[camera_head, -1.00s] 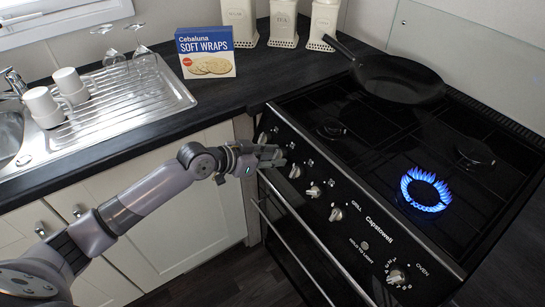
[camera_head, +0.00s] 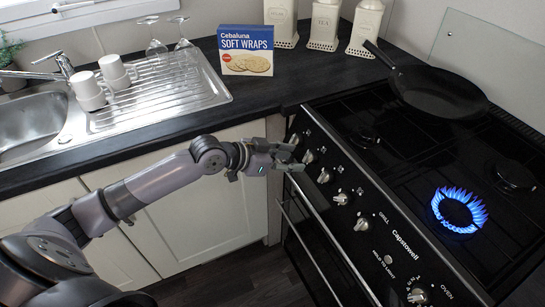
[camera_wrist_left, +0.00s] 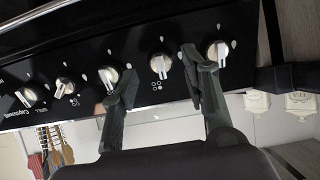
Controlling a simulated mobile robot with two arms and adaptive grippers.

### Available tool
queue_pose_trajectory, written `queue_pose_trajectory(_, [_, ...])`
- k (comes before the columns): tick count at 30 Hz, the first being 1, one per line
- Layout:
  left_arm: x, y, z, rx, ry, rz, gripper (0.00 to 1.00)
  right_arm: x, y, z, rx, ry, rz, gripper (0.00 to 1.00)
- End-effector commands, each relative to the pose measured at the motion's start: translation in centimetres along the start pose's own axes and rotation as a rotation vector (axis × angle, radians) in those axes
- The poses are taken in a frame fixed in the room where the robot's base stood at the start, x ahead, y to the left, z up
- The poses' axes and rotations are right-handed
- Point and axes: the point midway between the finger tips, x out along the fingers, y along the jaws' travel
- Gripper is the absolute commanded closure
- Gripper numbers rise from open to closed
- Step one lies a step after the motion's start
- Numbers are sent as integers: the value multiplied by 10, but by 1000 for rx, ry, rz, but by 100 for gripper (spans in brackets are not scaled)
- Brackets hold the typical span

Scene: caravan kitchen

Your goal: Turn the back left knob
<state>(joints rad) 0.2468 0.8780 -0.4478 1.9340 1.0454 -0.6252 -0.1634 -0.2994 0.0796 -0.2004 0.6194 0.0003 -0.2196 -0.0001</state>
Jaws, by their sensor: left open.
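The cooker's front panel carries a row of silver knobs. The knob at the end near the worktop (camera_wrist_left: 217,50) and the second knob (camera_wrist_left: 161,65) show in the left wrist view; the second also shows in the head view (camera_head: 308,157). My left gripper (camera_head: 298,162) is open in front of this end of the panel. In the left wrist view its fingers (camera_wrist_left: 160,82) stand apart, one either side of the second knob, with one finger partly over the third knob (camera_wrist_left: 108,75). I cannot tell whether they touch it. My right gripper is not in view.
A blue flame (camera_head: 460,210) burns on one hob ring. A black pan (camera_head: 438,92) sits at the back of the hob. An oven handle (camera_head: 312,250) runs below the knobs. A wraps box (camera_head: 246,50) and canisters (camera_head: 324,25) stand on the worktop.

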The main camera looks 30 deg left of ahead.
Motion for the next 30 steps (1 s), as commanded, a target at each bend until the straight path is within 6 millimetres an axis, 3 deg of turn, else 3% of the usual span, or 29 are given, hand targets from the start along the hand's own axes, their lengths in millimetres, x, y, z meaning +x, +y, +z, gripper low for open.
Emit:
queue_pose_trajectory(6, [-46, 1, 2, 4, -6, 1, 58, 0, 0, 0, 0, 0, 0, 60])
queue_pose_trajectory(12, [-68, 0, 1, 0, -3, 0, 58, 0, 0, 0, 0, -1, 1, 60])
queue_pose_trajectory(30, [-75, 1, 0, -1, -1, 1, 58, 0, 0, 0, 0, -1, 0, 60])
